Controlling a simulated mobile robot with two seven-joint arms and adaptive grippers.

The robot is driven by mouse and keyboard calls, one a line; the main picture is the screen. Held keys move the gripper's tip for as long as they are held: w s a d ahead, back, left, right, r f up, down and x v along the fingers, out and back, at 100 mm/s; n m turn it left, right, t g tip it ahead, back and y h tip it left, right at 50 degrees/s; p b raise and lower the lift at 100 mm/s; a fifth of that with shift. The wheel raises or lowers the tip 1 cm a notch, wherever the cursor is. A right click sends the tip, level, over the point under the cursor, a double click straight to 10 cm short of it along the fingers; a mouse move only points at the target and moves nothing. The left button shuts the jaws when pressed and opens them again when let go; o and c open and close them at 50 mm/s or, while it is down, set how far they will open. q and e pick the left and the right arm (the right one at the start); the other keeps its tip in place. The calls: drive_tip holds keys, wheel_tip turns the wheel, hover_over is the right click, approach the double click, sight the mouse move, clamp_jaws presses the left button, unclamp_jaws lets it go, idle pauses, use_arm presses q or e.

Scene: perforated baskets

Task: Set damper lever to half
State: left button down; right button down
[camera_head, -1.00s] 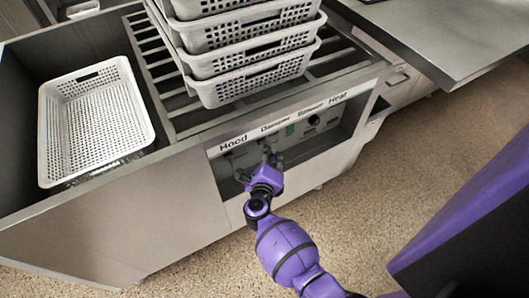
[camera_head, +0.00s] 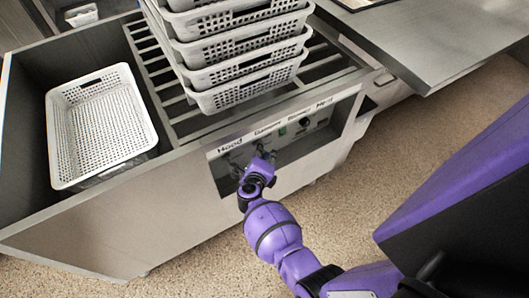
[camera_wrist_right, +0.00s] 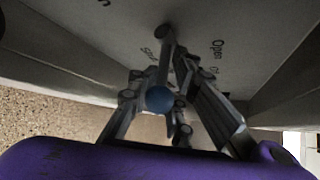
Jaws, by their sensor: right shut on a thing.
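The damper lever shows in the right wrist view as a dark arm with a round blue knob (camera_wrist_right: 160,99) at its near end. Its other end meets the panel face, where the word "Open" and another partly readable word are printed. My right gripper (camera_wrist_right: 163,112) is shut on the lever, with a finger on each side of the knob. In the head view, my right gripper (camera_head: 257,160) is at the recessed control panel, below the "Damper" label (camera_head: 266,129), and hides the lever. My left gripper is in no view.
A stack of perforated baskets (camera_head: 245,93) stands on the slatted top. One white basket (camera_head: 150,128) sits in the left bay. Floor is clear in front.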

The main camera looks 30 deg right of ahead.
sight(264, 156)
drive_tip(key=shift+w+d+r, duration=0.15)
drive_tip(key=shift+r, duration=0.05)
drive_tip(key=c, duration=1.7)
unclamp_jaws()
drive_tip(key=shift+f, duration=0.1)
drive_tip(key=shift+s, duration=0.2)
drive_tip(key=shift+s+a, duration=0.25)
drive_tip(key=shift+a, duration=0.15)
drive_tip(key=v, duration=0.6)
drive_tip(key=shift+s+a+r, duration=0.1)
drive_tip(key=shift+s+r, duration=0.15)
drive_tip(key=shift+r, duration=0.1)
